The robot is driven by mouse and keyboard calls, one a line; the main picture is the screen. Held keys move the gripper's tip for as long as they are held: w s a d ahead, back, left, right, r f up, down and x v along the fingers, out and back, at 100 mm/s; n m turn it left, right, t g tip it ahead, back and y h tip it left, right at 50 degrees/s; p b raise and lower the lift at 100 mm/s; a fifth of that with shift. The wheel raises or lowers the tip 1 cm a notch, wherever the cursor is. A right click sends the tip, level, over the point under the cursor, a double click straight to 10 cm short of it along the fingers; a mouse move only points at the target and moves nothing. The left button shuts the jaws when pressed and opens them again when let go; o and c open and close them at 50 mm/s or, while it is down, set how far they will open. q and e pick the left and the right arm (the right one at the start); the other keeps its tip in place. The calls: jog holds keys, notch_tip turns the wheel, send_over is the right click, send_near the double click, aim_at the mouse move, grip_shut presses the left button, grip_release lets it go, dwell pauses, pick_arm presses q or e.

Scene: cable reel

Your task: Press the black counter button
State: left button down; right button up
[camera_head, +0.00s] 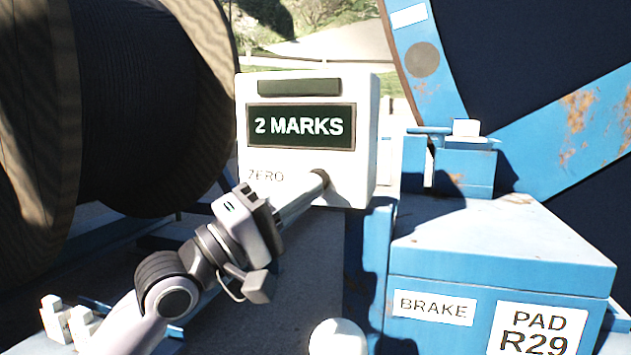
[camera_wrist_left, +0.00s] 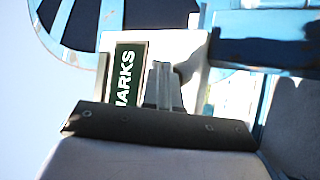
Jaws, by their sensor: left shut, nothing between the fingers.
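The white counter box (camera_head: 360,150) faces me in the head view, with a dark display (camera_head: 301,127) reading "2 MARKS" and the word ZERO below it on the left. The black button (camera_head: 321,177) shows as a small dark round shape low on the box's front, partly covered by the fingertips. My left gripper (camera_head: 314,189) is shut and empty, its tips at the button; I cannot tell whether they touch it. In the left wrist view the shut fingers (camera_wrist_left: 161,85) stand in front of the counter box (camera_wrist_left: 188,48) and hide the button. My right gripper is not in view.
A large wooden reel of black cable (camera_head: 135,100) stands at the left. A blue brake housing (camera_head: 500,245) with BRAKE and PAD R29 labels is at the right, below a blue reel wheel (camera_head: 560,135). A white rounded shape (camera_head: 338,338) is at the bottom edge.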

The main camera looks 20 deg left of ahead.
pick_arm(q)
jog(key=shift+w, duration=0.55)
dwell(0.4)
jog(key=shift+s, duration=0.2)
jog(key=shift+s+p, duration=0.55)
jog(key=shift+s, duration=0.25)
jog(key=shift+s, duration=0.1)
jog(key=s+p, duration=0.2)
jog(key=s, duration=0.2)
jog(key=shift+s+a, duration=0.1)
jog(key=shift+s, duration=0.3)
dwell(0.4)
